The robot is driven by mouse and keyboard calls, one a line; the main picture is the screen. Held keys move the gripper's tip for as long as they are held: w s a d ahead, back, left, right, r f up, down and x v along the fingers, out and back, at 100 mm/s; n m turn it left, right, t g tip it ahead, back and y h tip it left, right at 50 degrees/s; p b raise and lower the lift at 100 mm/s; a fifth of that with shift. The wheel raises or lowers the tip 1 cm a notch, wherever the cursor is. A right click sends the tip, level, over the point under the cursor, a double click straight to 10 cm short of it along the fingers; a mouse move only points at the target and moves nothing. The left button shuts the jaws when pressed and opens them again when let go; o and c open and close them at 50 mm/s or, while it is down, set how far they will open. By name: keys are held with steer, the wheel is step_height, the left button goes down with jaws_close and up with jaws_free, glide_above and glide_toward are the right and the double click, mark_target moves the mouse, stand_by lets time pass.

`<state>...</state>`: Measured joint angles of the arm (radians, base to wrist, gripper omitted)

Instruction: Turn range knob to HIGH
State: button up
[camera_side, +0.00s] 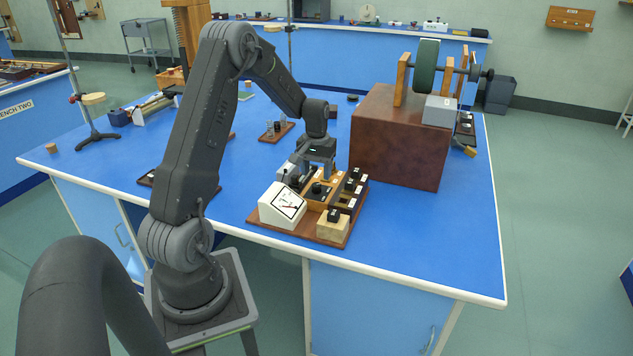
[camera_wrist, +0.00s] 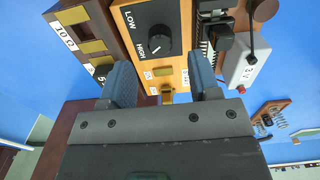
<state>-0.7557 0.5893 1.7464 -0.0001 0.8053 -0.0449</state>
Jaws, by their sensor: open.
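The range knob (camera_wrist: 149,40) is round and black on an orange-yellow wooden panel (camera_wrist: 185,15) in the wrist view. The word LOW is at its upper left and HIGH just below it. In the side view, a black knob (camera_side: 319,188) shows on the wooden apparatus, just below my gripper (camera_side: 318,168). In the wrist view, my gripper (camera_wrist: 161,84) is open, with its two blue-grey fingers apart and nothing between them. The knob is ahead of the fingertips, slightly left of centre, with no visible contact.
A white meter box (camera_side: 284,206) and a wooden block with a black top (camera_side: 333,224) stand nearby. A resistance box marked 10 (camera_wrist: 70,30) is left of the panel. A large brown box (camera_side: 402,140) stands right of the apparatus. Blue tabletop (camera_side: 440,240) is clear at front right.

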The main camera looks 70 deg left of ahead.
mark_target(317, 185)
step_height(317, 185, up, 9)
stand_by(0.3)
steer(key=shift+r, duration=0.1)
steer(key=d+r+m+t, duration=0.1)
steer(key=d+r, duration=0.3)
steer(key=d, duration=0.2)
steer(key=d+r+m, duration=0.2)
steer(key=d+r, duration=0.1)
steer(key=d, duration=0.3)
steer(key=s+d+r+m+t, duration=0.1)
steer(key=s+d+m+t, duration=0.1)
steer(key=s+d, duration=0.6)
steer(key=s+d+r+m+t, duration=0.2)
steer(key=s+d+m, duration=0.2)
steer(key=s+d, duration=0.4)
steer(key=d, duration=0.4)
steer(key=shift+d+r+t, duration=0.15)
steer(key=shift+t, duration=0.15)
steer(key=shift+w, duration=0.1)
